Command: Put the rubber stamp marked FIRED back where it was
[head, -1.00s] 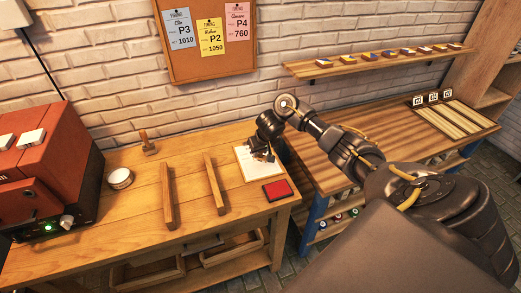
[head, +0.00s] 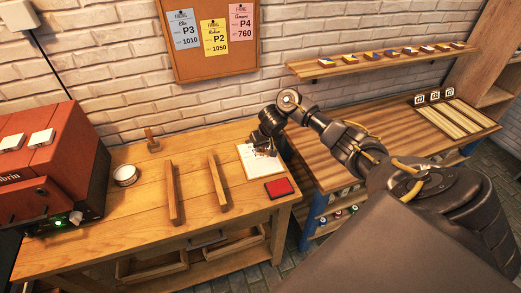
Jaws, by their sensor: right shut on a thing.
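My right gripper (head: 267,148) is over the upper part of a white sheet (head: 262,168) near the right end of the wooden workbench (head: 146,210). It is shut on a stamp, mostly hidden behind the fingers; its marking cannot be read. I cannot tell whether the stamp touches the sheet. A wooden stamp-like block with an upright handle (head: 152,141) stands at the back left of the bench, with no readable marking. A red ink pad (head: 279,188) lies just in front of the sheet. My left gripper is out of view.
Two wooden bars (head: 217,182) lie mid-bench. A round white tin (head: 125,175) stands beside the red kiln (head: 52,160) at left. A slatted table (head: 340,160) adjoins at right, below a wall shelf (head: 380,66) of small tiles. A corkboard (head: 208,66) hangs above.

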